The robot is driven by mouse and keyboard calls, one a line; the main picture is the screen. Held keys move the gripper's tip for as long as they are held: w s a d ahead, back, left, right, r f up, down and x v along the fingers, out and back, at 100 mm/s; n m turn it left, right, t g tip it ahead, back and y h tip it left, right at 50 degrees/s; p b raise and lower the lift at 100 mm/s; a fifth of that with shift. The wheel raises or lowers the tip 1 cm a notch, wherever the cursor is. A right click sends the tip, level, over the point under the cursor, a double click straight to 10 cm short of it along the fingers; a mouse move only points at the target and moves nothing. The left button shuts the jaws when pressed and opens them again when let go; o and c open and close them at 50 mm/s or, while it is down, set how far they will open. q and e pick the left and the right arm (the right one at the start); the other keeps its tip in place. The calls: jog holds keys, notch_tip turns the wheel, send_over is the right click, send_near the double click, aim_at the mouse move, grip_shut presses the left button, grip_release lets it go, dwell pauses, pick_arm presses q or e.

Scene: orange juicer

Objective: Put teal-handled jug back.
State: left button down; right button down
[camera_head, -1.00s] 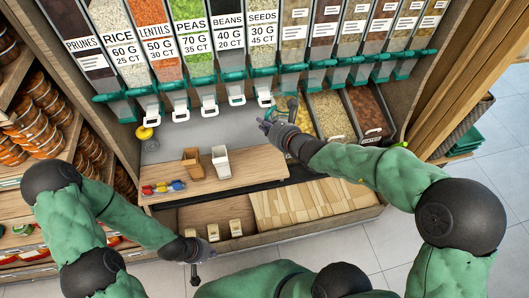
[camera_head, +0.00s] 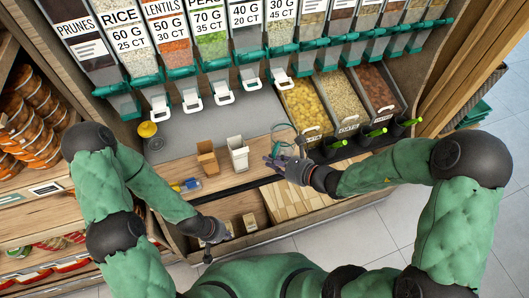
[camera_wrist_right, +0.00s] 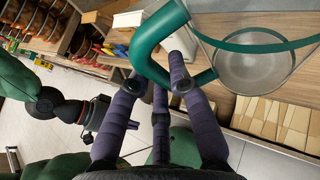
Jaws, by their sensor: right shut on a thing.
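The teal-handled jug (camera_wrist_right: 255,68) has a clear body and a thick teal handle (camera_wrist_right: 152,42). My right gripper (camera_wrist_right: 163,85) is shut on the handle, with its dark fingers around the lower part. In the head view, the jug (camera_head: 284,136) shows faintly beyond my right gripper (camera_head: 280,163), near the front of the wooden counter and left of the yellow bin. The gripper partly hides it; I cannot tell whether its base touches the counter. My left gripper (camera_head: 208,252) is low, in front of the lower shelf, apart from the jug; its fingers are too small to read.
A brown carton (camera_head: 208,160) and a white carton (camera_head: 238,154) stand on the counter left of the jug. Dispensers with white spouts (camera_head: 252,84) hang behind. Open food bins (camera_head: 306,106) and green-handled scoops (camera_head: 376,133) are at right. Wooden blocks (camera_head: 296,198) fill the lower shelf.

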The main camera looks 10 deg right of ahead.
jog(key=w+f+b, duration=0.2)
jog(key=w+f, duration=0.1)
jog(key=f, duration=0.1)
jog(key=w+a+f+b, duration=0.1)
jog(key=w+f+b, duration=0.1)
jog(key=w+f, duration=0.2)
jog(key=w+a+f+b, duration=0.1)
jog(key=w+f+b, duration=0.1)
jog(key=w+f, duration=0.2)
jog(key=shift+a, duration=0.2)
jog(key=shift+r, duration=0.1)
jog(key=c, duration=1.6)
grip_release()
jog(key=shift+f, duration=0.2)
jog(key=o, duration=0.4)
jog(key=shift+o, duration=0.2)
